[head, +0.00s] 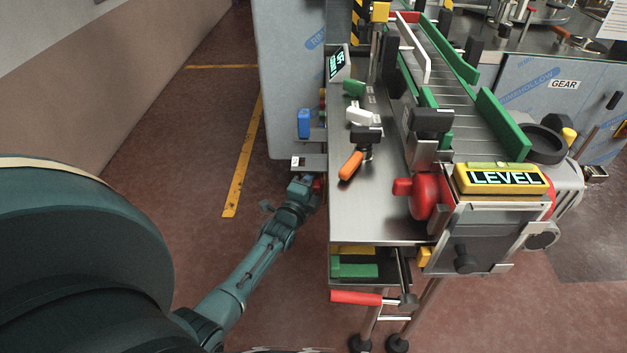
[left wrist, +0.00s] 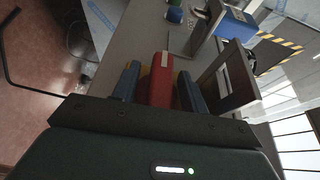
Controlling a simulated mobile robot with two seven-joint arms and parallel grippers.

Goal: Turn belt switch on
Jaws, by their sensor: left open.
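A red switch handle with a pale stripe (left wrist: 162,82) shows in the left wrist view, between the two blue fingers of my left gripper (left wrist: 156,76). The fingers are open, one on each side of it; I cannot tell whether either touches it. In the head view my left gripper (head: 303,189) is at the left side of the steel machine table, below a small marked plate (head: 297,162). A bit of red (head: 318,185) shows beside the gripper there; the rest is hidden by it. The conveyor belt (head: 455,80) runs along the machine's top right. My right gripper is out of view.
A blue box (head: 304,123) sits just beyond the gripper on the table's side. An orange-handled lever (head: 351,165) lies on the steel top (head: 395,215). A red handle (head: 356,298) sticks out below. Floor left of the machine is clear.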

